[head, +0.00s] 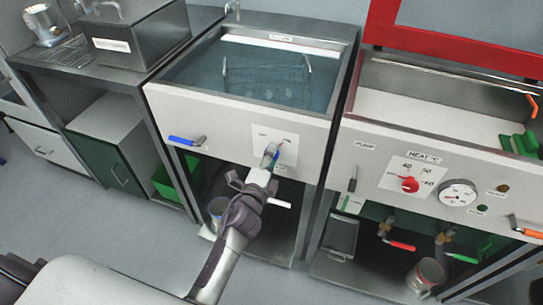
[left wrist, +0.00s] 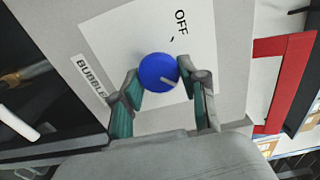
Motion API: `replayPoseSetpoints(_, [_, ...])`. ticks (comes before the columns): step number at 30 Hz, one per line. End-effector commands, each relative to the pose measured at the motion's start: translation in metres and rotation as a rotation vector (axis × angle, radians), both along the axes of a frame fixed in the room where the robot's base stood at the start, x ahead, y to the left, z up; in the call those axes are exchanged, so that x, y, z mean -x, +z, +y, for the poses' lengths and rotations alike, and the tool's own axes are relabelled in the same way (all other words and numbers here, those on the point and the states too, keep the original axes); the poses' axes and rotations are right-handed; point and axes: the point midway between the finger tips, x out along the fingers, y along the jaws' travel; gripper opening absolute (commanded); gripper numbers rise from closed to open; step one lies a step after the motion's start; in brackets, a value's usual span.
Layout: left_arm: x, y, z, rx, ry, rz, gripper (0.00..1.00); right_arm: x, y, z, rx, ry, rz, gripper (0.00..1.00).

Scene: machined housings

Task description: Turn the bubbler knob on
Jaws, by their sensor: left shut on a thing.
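The bubbler knob is round and blue, with a pale pointer line, and shows clearly in the left wrist view (left wrist: 157,70). It sits on a white plate (left wrist: 110,45) with an "OFF" mark and a partly hidden "BUBBLE..." label. The pointer line is on the lower right of the knob in that view, not at the "OFF" tick. In the head view, my left gripper (head: 270,156) reaches the plate on the front of the water tank. Its two fingers, also in the left wrist view (left wrist: 160,88), are closed around the knob. The right gripper does not show.
The water-filled tank (head: 165,98) has a blue-handled valve (head: 186,141) on its front, left of the plate. To the right, a heated tank has a red knob (head: 409,184), a dial (head: 458,195) and several valves. A green crate (head: 168,182) stands below. Floor is clear in front.

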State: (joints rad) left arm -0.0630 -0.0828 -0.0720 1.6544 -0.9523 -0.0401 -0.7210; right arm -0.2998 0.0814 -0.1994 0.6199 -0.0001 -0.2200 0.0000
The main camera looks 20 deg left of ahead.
Motion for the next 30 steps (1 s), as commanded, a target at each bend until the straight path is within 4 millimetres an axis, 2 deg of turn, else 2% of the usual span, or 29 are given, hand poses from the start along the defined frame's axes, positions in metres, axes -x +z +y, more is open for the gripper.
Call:
replayPoseSetpoints(1, [0.0, -0.001, 0.0, -0.003, -0.001, 0.002, 0.08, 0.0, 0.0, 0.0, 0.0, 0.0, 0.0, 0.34])
replayPoseSetpoints(2, [0.0, -0.001, 0.0, -0.003, -0.001, 0.002, 0.46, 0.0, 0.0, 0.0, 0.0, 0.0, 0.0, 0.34])
replayPoseSetpoints(6, [0.0, -0.001, 0.0, -0.002, -0.001, 0.002, 0.67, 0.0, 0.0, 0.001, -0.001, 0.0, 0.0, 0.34])
replayPoseSetpoints(17, [0.005, -0.001, 0.0, 0.0, 0.0, 0.002, 0.67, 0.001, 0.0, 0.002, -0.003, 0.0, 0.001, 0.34])
replayPoseSetpoints(20, [0.017, -0.002, 0.001, 0.0, 0.0, 0.003, 0.67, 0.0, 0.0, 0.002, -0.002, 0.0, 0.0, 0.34])
replayPoseSetpoints(30, [0.088, -0.002, 0.003, 0.002, 0.0, 0.005, 0.67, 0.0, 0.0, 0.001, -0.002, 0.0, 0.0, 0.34])
